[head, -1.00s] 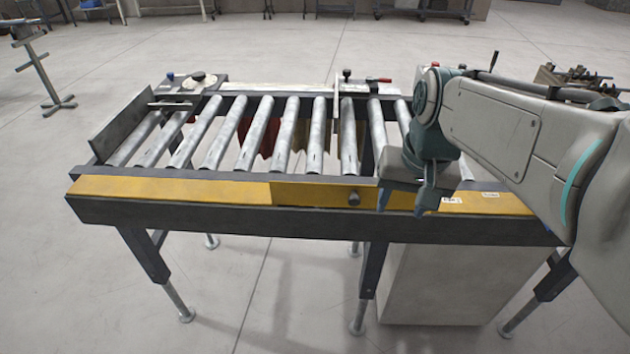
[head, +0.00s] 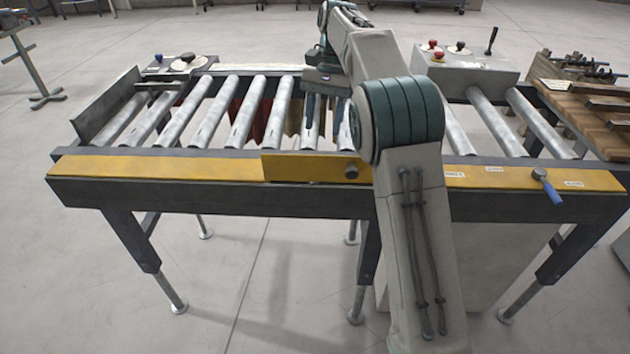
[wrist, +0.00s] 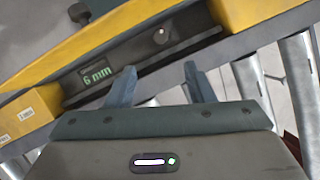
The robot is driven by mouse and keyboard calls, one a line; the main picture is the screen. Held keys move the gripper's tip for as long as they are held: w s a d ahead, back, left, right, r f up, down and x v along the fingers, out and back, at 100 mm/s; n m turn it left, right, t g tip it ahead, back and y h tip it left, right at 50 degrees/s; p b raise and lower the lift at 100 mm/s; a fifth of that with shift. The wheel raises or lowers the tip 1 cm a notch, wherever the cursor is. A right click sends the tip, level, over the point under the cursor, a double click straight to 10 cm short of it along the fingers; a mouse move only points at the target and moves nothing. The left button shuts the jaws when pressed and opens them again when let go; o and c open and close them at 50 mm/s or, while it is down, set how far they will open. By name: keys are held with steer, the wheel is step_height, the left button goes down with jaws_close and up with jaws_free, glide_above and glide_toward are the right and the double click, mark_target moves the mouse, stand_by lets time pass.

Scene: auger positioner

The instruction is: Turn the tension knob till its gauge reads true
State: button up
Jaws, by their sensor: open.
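In the wrist view, a small round grey knob (wrist: 161,36) stands on a dark recessed strip between yellow rail pieces. Left of it, a green readout (wrist: 97,75) shows "6 mm". My gripper (wrist: 160,70) is open and empty, its two fingers spread below the knob in the picture and apart from it. In the head view my gripper (head: 325,108) hangs over the rollers behind the front rail, partly hidden by my arm. A dark knob (head: 351,171) shows on the yellow front rail; I cannot tell whether it is the same knob. No tension label is readable.
The roller conveyor (head: 130,205) fills the middle. A blue-handled lever (head: 548,186) sticks out at its front right. A grey box (head: 470,70) with red and black knobs stands at the back right. A dial plate (head: 185,64) sits at the back left. Wooden racks stand far right.

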steer(key=b+x, duration=0.2)
steer(key=x, duration=1.2)
steer(key=shift+w+f, duration=0.1)
steer(key=c, duration=1)
